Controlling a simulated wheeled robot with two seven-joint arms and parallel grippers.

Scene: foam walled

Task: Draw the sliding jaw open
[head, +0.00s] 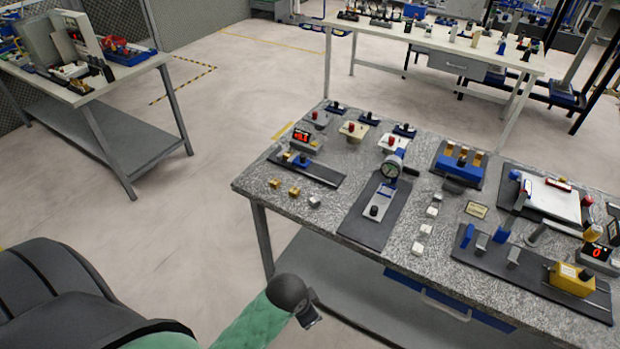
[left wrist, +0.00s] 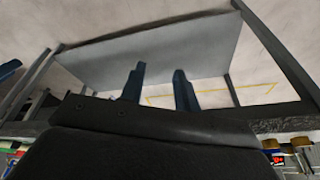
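Two devices with blocks on dark rails stand on the speckled bench (head: 225,185); I cannot tell for sure which has the sliding jaw. At the bench's left end, a dark rail (head: 322,172) carries a small blue block (head: 301,160) beside a red-lit display (head: 302,138). At the front right, a yellow block (head: 572,279) sits on a longer dark rail (head: 490,256), near blue and grey upright pieces. My left gripper (head: 312,320) is low in front of the bench, apart from both. Its two blue fingers (left wrist: 160,74) are spread and empty. My right gripper is not seen.
Small yellow and grey blocks (head: 293,191) lie near the bench's front left edge. A dial gauge stand (head: 391,168) is in the middle. A drawer with a handle (head: 446,304) is under the front edge. The floor (head: 215,140) to the left is clear.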

